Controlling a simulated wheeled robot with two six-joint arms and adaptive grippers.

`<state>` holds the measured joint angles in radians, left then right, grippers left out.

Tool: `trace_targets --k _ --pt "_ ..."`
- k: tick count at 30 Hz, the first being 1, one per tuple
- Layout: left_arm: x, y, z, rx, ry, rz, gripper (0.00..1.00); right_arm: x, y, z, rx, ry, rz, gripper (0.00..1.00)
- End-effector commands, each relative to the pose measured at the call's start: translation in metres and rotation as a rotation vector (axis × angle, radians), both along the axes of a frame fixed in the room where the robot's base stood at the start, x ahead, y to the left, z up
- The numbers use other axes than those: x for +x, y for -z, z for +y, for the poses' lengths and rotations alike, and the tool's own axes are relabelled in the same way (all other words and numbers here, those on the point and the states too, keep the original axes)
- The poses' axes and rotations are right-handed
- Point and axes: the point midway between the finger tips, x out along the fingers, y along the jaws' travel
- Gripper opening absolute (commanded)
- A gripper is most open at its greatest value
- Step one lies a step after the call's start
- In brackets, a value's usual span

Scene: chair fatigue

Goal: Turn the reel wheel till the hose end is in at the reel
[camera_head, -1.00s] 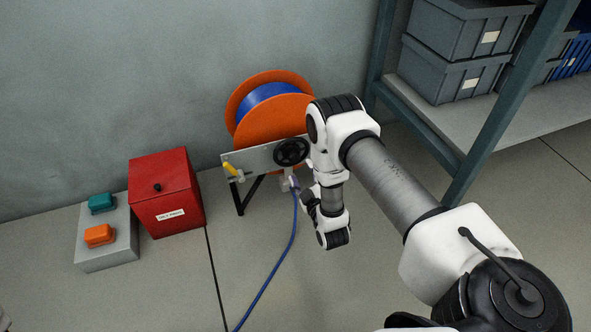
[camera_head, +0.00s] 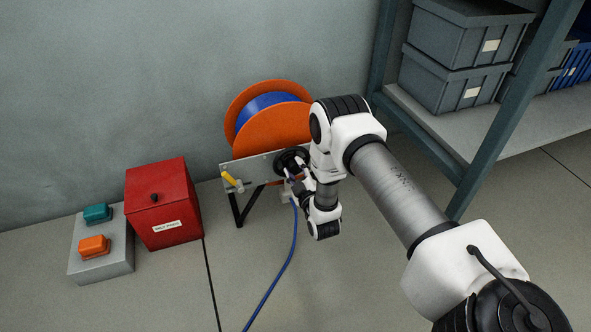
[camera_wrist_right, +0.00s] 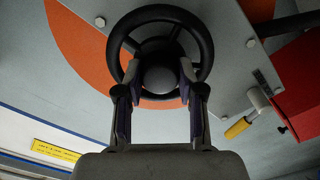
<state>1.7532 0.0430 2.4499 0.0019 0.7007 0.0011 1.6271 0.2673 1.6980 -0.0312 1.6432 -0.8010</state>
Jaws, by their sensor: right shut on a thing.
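The orange reel (camera_head: 268,127) with a blue hose wound on it stands on a metal frame against the wall. Its black reel wheel (camera_head: 282,158) is on the front plate, and the wheel's rim also shows in the right wrist view (camera_wrist_right: 115,42). My right gripper (camera_head: 293,170) is at the wheel. In the right wrist view its two fingers (camera_wrist_right: 160,76) are shut on the wheel's round hub, one on each side. The blue hose (camera_head: 272,283) runs from below the plate across the floor and out at the bottom edge. Its end is not in view. My left gripper is not in view.
A yellow-handled lever (camera_head: 231,180) sits on the plate left of the wheel. A red box (camera_head: 165,208) and a grey box with teal and orange buttons (camera_head: 113,258) stand at left. A shelf (camera_head: 450,125) with grey bins is at right. Floor in front is clear.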

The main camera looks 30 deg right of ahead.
Motion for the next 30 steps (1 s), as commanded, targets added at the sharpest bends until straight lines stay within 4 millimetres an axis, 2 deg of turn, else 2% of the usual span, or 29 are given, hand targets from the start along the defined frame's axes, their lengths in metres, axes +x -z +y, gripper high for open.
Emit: trace_targets --k 7,14,30 --pt "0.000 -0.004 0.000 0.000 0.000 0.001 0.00 0.000 -0.001 0.000 0.045 0.000 -0.011 0.03" --pt "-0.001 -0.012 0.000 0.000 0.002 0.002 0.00 0.000 -0.002 0.000 0.169 0.000 -0.041 0.03" --pt "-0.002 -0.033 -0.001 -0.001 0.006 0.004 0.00 0.000 -0.002 0.000 0.650 0.000 -0.156 0.03"
